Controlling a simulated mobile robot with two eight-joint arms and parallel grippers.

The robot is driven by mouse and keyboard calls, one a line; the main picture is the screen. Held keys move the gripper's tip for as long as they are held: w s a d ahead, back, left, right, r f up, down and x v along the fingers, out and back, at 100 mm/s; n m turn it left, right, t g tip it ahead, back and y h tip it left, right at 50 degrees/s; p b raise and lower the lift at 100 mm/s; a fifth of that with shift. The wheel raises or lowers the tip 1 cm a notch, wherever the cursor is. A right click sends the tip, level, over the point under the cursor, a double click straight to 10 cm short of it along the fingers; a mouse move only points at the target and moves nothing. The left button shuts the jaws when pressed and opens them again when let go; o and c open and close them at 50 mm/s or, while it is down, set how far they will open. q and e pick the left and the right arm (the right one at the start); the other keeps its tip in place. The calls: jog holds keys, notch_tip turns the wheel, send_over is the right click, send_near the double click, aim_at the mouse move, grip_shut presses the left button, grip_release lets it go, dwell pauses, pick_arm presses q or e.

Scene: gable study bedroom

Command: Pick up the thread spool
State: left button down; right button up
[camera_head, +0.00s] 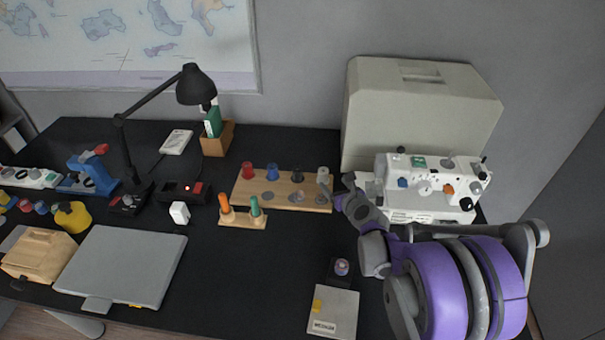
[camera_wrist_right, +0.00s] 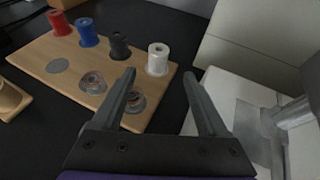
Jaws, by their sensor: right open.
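A wooden board (camera_head: 248,191) on the black desk holds a row of upright thread spools: red (camera_head: 247,169), blue (camera_head: 272,171), black (camera_head: 297,175) and white (camera_head: 323,174). My right gripper (camera_head: 342,189) is open at the board's right end, close to the white spool. In the right wrist view, the white spool (camera_wrist_right: 157,60) stands beyond the fingertips, in line with the gap between them. One finger covers part of the board. The gripper appears empty. My left gripper is not in view.
A white sewing machine (camera_head: 430,185) and its large beige case (camera_head: 420,110) stand right of the board, near my right gripper. A small stand with orange and green-handled tools (camera_head: 243,219) sits in front of the board. The desk's middle front is clear.

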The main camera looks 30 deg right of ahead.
aim_at(325, 177)
jog(key=x, duration=0.5)
jog(key=shift+w, duration=0.1)
jog(key=x, duration=0.5)
jog(key=shift+w+a+f, duration=0.1)
jog(key=shift+w+f, duration=0.05)
grip_shut()
